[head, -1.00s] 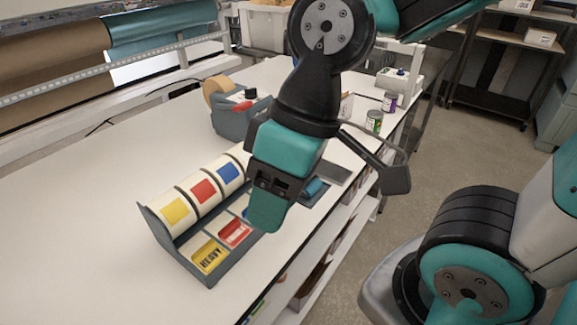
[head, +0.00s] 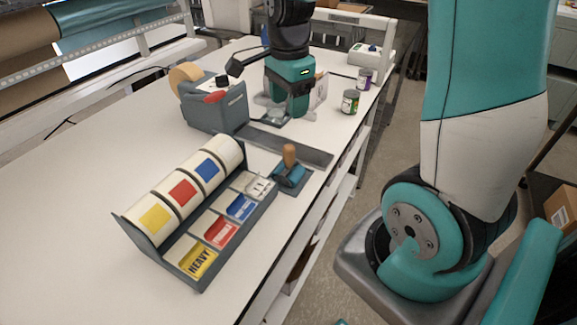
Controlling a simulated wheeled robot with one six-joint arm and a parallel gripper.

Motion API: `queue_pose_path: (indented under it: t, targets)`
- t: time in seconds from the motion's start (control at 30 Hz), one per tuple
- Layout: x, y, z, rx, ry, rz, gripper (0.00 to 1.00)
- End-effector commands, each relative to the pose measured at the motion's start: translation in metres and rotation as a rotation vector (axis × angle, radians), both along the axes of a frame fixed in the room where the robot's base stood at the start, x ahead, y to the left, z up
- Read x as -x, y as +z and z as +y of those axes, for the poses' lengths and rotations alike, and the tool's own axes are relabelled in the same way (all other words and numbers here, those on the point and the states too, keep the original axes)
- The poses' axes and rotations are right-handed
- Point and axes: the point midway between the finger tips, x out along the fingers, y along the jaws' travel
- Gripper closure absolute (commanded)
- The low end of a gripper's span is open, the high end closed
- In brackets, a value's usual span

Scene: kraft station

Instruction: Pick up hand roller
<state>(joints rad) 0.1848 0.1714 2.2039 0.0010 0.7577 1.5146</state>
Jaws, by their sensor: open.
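A small tool with an upright wooden handle and a teal body (head: 290,172), which looks like the hand roller, sits on a dark pad beside the label dispenser. My gripper (head: 291,112) is open, pointing down low over the far part of the table. It is well behind the wooden-handled tool and apart from it. A grey item (head: 265,103) shows partly behind my gripper; I cannot tell what it is or whether the fingers touch it.
A label dispenser (head: 157,254) with coloured rolls stands in front. A grey tape dispenser (head: 214,112) is at the left, with a flat dark strip (head: 290,146) beside it. The left table surface is clear.

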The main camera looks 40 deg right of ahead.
Motion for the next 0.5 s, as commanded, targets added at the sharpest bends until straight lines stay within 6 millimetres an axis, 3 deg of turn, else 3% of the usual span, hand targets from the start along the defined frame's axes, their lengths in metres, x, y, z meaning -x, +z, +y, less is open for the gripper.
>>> queue_pose_path:
  t: [0.3, 0.5]
  targets:
    - [0.001, -0.070, 0.001, -0.002, 0.005, 0.006, 0.40]
    - [0.000, -0.089, 0.001, -0.001, 0.006, 0.001, 0.40]
